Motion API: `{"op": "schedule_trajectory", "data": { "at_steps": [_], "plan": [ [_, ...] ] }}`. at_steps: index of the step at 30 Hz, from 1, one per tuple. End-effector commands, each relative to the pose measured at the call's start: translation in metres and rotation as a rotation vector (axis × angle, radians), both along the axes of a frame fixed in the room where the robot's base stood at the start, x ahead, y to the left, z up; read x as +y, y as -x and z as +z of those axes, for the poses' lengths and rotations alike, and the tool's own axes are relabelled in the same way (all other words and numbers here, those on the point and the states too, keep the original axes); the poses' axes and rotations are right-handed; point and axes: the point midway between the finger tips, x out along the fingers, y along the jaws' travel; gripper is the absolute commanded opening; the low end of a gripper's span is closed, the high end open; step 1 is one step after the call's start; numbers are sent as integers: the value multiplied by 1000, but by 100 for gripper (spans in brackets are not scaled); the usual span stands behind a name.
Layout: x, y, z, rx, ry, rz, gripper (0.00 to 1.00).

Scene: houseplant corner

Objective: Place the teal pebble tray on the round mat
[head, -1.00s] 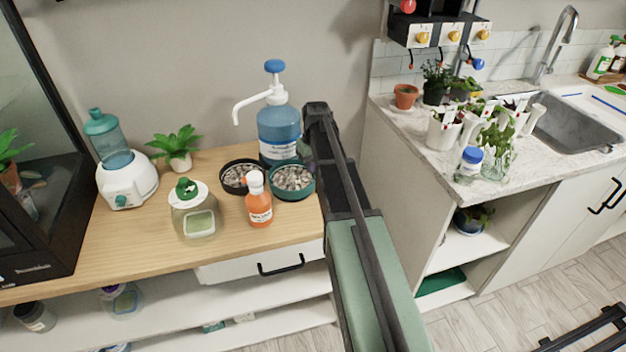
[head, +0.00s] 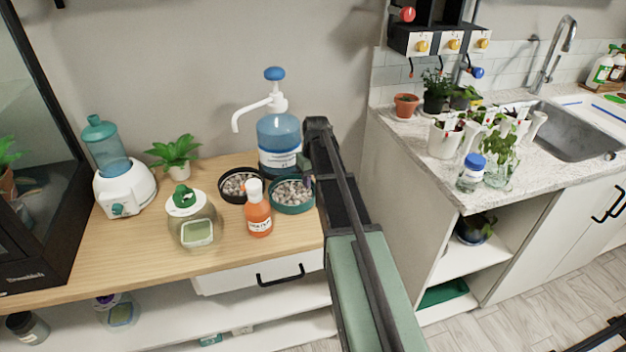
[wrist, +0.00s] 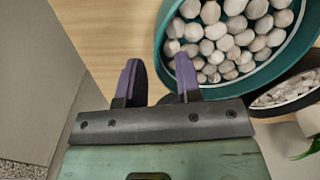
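The teal pebble tray (head: 291,209) is round, full of grey-white pebbles, and stands on the wooden top behind the orange bottle. In the wrist view the tray (wrist: 271,72) fills the upper right. My gripper (head: 307,181) is at the tray's right edge in the head view. In the wrist view my gripper (wrist: 158,78) is open, with two purple fingers apart and nothing clamped between them. The right finger overlaps the tray's rim; the left finger is outside it. I cannot tell whether they touch. I see no round mat in either view.
A black pebble tray (head: 236,197) sits close left of the teal one. The orange bottle (head: 258,214) stands in front, the blue pump bottle (head: 279,140) behind. A glass jar (head: 190,222) is further left. The counter with plants (head: 400,135) lies right, across a gap.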

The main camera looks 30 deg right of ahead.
Motion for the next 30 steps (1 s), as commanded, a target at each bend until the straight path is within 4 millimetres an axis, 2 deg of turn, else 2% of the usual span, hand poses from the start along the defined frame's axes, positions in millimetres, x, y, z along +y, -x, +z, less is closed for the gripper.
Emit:
{"op": "schedule_trajectory", "data": {
  "at_steps": [13, 17, 20, 22, 23, 26, 27, 30],
  "plan": [
    [-5, 0, 109, 0, 0, -1, 32],
    [-6, 0, 122, 0, 0, -1, 32],
    [-6, 0, 122, 0, 0, 0, 32],
    [1, 4, 120, 0, 1, 2, 32],
    [10, 10, 120, 1, 2, 6, 32],
    [71, 50, 119, 4, 12, 21, 32],
    [103, 74, 119, 5, 19, 28, 32],
    [173, 140, 119, 5, 35, 43, 32]
  ]
}}
